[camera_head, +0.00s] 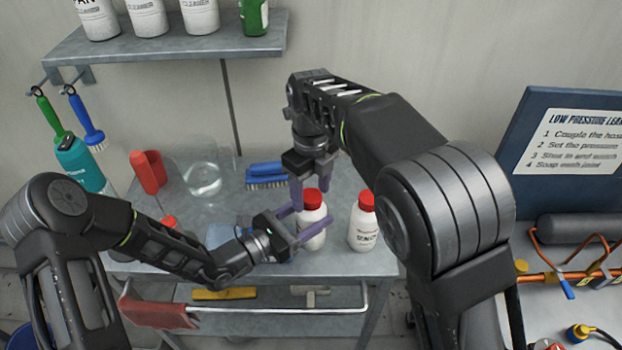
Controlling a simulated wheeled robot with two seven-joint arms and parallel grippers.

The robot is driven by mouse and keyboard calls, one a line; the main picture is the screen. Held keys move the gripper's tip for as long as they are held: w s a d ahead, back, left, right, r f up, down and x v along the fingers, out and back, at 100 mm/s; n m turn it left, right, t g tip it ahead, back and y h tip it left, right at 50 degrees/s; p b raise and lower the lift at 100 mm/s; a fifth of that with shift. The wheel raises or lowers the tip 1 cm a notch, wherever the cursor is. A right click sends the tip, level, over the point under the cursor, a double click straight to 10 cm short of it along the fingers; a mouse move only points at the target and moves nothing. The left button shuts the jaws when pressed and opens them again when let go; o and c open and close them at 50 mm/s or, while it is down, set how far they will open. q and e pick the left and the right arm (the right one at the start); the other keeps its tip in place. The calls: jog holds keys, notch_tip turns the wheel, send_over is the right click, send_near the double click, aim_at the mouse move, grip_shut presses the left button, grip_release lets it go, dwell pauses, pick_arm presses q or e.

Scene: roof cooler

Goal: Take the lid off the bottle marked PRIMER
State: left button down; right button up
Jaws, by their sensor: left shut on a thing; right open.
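A white bottle (313,241) with a red lid (312,198) stands upright near the front edge of the grey cart top. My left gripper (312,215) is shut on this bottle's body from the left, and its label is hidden. My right gripper (311,190) points down from above, open, with its purple fingers at the sides of the red lid. I cannot tell if they touch it. A second white bottle (362,234) with a red lid (367,201) stands just to the right; its label is too small to read surely. I cannot read PRIMER on either bottle.
A blue brush (266,175), a glass beaker (203,180), a red object (148,172) and a teal bottle (78,162) are on the cart (222,208). A red lid or cap (168,222) shows behind my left arm. A shelf (170,46) with bottles hangs above.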

jog(key=shift+f, duration=0.15)
jog(key=shift+c, duration=0.3)
grip_shut()
dwell(0.3)
